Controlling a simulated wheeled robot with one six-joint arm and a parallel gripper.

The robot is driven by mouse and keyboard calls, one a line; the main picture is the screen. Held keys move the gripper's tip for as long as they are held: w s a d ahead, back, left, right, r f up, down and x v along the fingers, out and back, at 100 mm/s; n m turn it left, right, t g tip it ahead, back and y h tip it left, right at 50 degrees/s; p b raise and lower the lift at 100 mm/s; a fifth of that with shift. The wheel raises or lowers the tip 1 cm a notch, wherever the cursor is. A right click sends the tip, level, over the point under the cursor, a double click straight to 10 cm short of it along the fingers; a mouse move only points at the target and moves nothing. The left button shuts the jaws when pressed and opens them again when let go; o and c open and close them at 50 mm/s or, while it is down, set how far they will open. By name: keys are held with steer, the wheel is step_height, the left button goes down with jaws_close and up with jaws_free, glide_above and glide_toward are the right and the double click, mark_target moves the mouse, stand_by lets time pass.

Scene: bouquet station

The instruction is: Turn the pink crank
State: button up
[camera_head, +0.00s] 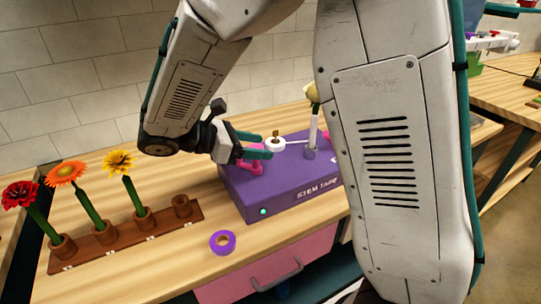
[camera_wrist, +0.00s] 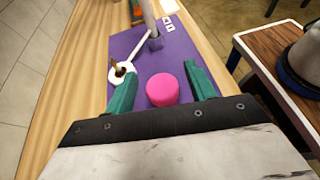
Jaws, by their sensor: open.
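The purple stem tape machine (camera_head: 260,198) sits on the wooden bench. In the wrist view, the pink crank's round knob (camera_wrist: 162,90) lies between my gripper's two green fingers (camera_wrist: 161,75), with a gap visible on the left side. In the head view, my gripper (camera_head: 262,146) is open at the machine's left end, and pink crank parts (camera_head: 247,166) show just below the fingers. A white tape roll (camera_head: 275,145) is on the machine; a strip runs to an upright pale stem (camera_head: 313,130) with a yellow bloom. My arm hides the machine's right end.
A brown rack (camera_head: 100,252) at the left holds red, orange and yellow flowers, with one empty holder (camera_head: 182,206). A purple tape ring (camera_head: 223,242) lies in front of the machine. A pink drawer (camera_head: 265,272) is below the bench edge. Bare bench lies behind the rack.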

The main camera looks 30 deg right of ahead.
step_height(320, 180, up, 3)
steer(key=shift+r, duration=0.15)
steer(key=s+r, duration=0.1)
steer(key=s, duration=1.5)
